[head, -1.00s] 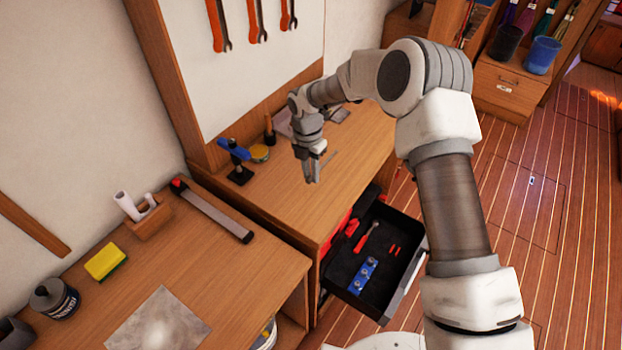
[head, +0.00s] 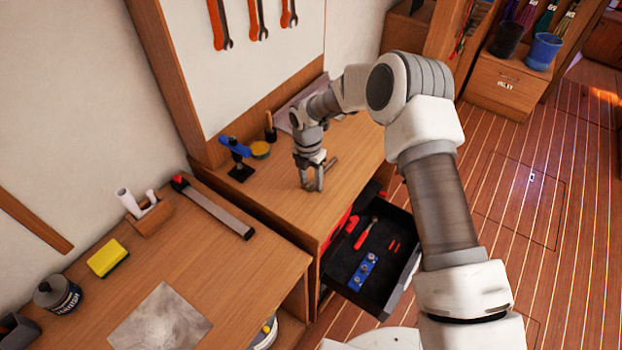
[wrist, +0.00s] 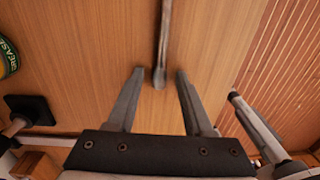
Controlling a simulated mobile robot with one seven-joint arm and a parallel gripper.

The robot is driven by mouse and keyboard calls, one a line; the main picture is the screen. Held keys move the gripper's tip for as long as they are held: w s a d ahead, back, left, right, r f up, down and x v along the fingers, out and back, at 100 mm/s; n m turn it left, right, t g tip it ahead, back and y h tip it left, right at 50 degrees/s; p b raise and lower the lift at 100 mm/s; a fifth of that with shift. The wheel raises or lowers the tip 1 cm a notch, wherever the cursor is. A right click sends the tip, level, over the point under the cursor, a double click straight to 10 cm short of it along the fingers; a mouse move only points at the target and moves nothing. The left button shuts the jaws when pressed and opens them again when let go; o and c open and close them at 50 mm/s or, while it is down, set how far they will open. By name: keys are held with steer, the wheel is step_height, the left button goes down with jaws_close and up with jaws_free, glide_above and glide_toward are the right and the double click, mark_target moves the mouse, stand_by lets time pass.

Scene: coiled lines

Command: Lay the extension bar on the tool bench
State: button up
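The extension bar (wrist: 163,40) is a slim grey metal rod. In the wrist view it lies lengthwise over the wooden tool bench top (wrist: 90,50), its near end between my fingertips with a gap on both sides. It appears to rest on the bench. My gripper (wrist: 159,73) is open, its two fingers apart and not touching the bar. In the head view my gripper (head: 312,187) points down, low over the tool bench (head: 270,205). The bar is small and hard to separate from the fingers there.
A blue clamp-like tool (head: 236,150) and a yellow tin (head: 260,150) stand left of my gripper. An open drawer (head: 345,280) below the bench holds a blue socket rail (head: 363,270) and red-handled tools. A second bench (head: 215,275) stands at the left.

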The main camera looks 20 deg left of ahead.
step_height(320, 180, up, 12)
steer(key=b, duration=0.1)
steer(key=shift+a+r, duration=0.2)
steer(key=shift+a, duration=0.15)
steer(key=shift+w, duration=0.1)
